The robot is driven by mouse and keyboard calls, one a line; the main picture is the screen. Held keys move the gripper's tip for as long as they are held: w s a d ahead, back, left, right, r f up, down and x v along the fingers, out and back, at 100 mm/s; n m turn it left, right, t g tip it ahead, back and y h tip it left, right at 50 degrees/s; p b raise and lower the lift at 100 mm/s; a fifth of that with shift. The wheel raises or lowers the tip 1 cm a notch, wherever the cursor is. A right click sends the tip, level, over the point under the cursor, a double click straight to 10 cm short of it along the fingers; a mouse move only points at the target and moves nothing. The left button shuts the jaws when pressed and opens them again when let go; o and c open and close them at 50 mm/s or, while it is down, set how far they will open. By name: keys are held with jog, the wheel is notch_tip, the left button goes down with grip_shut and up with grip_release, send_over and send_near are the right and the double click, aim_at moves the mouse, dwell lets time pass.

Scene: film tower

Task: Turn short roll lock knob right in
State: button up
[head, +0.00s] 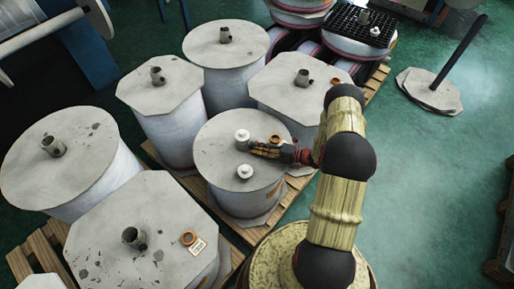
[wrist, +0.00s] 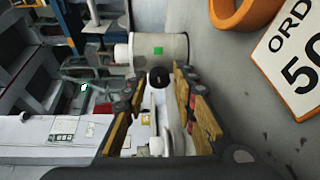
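The short roll (head: 212,160), a pale round-topped roll on a pallet, stands under my gripper (head: 253,150). Two small white knobs stand on its top: a far one (head: 242,136) and a near one (head: 244,171). My gripper lies low over the top, pointing left between them. In the wrist view the far knob (wrist: 160,50) has a green square and lies beyond the fingertips. My gripper (wrist: 152,82) is open there, its yellow-padded fingers apart. White round shapes (wrist: 167,135) show between the fingers, partly hidden; I cannot tell if they are touched.
An orange ring (wrist: 245,10) and a printed card (wrist: 292,50) lie on the roll's top beside my gripper. Other rolls with metal core stubs crowd the left, including an octagonal one (head: 160,85).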

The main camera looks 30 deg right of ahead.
jog(key=shift+o, duration=1.1)
jog(key=v, duration=1.2)
jog(key=shift+f, duration=0.1)
jog(key=a+r+n+h+p, duration=0.1)
jog(key=a+n, duration=0.1)
jog(key=n, duration=0.1)
jog(key=w+a+r+n+h+p, duration=0.1)
jog(key=n+h+p, duration=0.1)
jog(key=n, duration=0.1)
jog(key=w+a+r+n+h+p, duration=0.1)
jog(key=a+n, duration=0.1)
jog(key=n, duration=0.1)
jog(key=shift+a+p, duration=0.35)
jog(key=shift+d+f+n+h, duration=0.1)
jog(key=shift+f+n+h, duration=0.1)
jog(key=shift+n, duration=0.4)
jog(key=shift+d+f+n+h, duration=0.1)
jog(key=shift+f+n+h, duration=0.1)
jog(key=shift+n, duration=0.4)
jog(key=shift+b+x, duration=0.85)
jog(key=shift+x, duration=3.05)
jog(key=shift+r, duration=0.1)
jog(key=shift+c, duration=0.7)
